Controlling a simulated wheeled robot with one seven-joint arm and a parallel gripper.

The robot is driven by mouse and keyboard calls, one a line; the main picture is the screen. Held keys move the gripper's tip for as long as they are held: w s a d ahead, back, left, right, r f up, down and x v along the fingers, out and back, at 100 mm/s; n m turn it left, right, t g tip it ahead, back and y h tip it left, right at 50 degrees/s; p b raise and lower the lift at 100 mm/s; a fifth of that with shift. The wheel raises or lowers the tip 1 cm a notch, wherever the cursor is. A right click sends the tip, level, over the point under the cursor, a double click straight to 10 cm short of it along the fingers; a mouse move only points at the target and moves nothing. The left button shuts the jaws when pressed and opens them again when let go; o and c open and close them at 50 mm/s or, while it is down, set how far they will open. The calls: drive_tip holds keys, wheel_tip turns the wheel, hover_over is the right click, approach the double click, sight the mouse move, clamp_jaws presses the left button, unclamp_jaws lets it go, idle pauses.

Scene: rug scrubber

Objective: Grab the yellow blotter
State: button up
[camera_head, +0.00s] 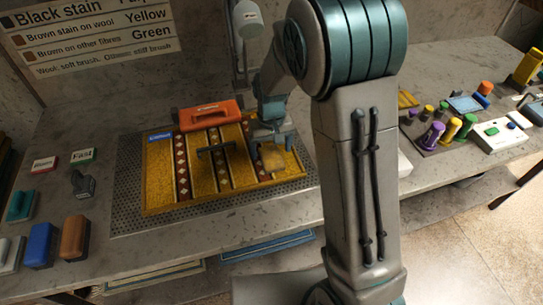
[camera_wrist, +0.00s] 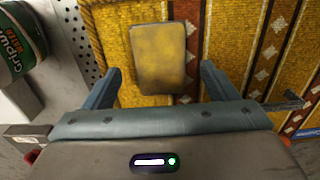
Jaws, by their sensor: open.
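The yellow blotter (camera_wrist: 163,58) is a worn, rounded rectangular pad lying on the yellow patterned rug in the wrist view. It also shows in the head view (camera_head: 273,160), near the rug's right end. My gripper (camera_wrist: 160,80) is open, with one blue-grey finger on each side of the blotter's lower part and gaps between. In the head view my gripper (camera_head: 268,138) is above the blotter. I cannot tell how high the fingers are over the rug. The blotter appears free and nothing is held.
The rug (camera_head: 157,185) lies on a perforated grey tray (camera_head: 125,200). An orange tool (camera_head: 210,114) lies at its back edge and a dark handle (camera_head: 216,148) stands mid-rug. A green tub (camera_wrist: 22,40) is left of the gripper. Brushes (camera_head: 75,236) sit at the left; bottles (camera_head: 450,130) stand at the right.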

sight(271, 158)
drive_tip(key=shift+f, duration=1.2)
drive_tip(key=c, duration=1.1)
drive_tip(key=shift+o, duration=0.2)
drive_tip(key=shift+r, duration=0.1)
